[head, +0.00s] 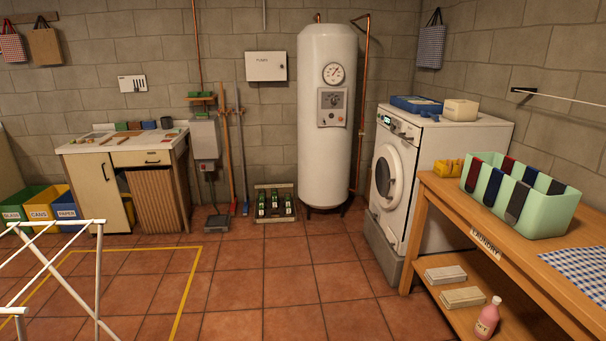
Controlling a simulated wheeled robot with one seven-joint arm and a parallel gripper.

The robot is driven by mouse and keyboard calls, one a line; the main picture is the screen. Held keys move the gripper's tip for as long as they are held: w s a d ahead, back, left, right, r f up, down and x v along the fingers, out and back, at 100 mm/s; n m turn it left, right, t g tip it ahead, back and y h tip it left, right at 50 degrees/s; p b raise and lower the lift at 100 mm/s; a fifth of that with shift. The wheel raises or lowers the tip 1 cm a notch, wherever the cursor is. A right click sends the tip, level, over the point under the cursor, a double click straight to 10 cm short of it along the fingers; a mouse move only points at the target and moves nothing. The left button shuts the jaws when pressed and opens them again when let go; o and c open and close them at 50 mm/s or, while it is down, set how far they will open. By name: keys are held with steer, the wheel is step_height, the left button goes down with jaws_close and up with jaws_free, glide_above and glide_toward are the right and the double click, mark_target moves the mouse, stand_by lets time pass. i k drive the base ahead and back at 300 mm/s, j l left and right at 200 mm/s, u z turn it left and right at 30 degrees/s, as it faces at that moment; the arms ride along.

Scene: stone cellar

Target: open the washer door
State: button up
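The white washer (450,150) stands on a grey plinth against the back wall, right of the tall boiler. Its round door (386,177) faces left and looks shut, with a pale ring and a darker centre. A control panel with a small lit display (386,120) sits above the door. The door's handle is too small to make out for sure. My gripper is not in view.
A wooden laundry table (447,196) with a green divided bin (520,198) stands close in front of the washer at right. A white drying rack (65,270) is at left. The tiled floor (290,285) between is clear.

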mark_target(386, 168)
steer(key=i+u, duration=0.1)
steer(key=i, duration=1.75)
steer(key=i+z, duration=0.1)
steer(key=i, duration=0.5)
steer(key=i+j+z, duration=0.15)
steer(key=i, duration=0.5)
steer(key=i+j+z, duration=0.1)
steer(key=i, duration=0.5)
steer(key=i+j+z, duration=0.15)
steer(key=i, duration=0.15)
steer(key=i+j+z, duration=0.15)
steer(key=i+l, duration=0.05)
steer(key=i, duration=0.05)
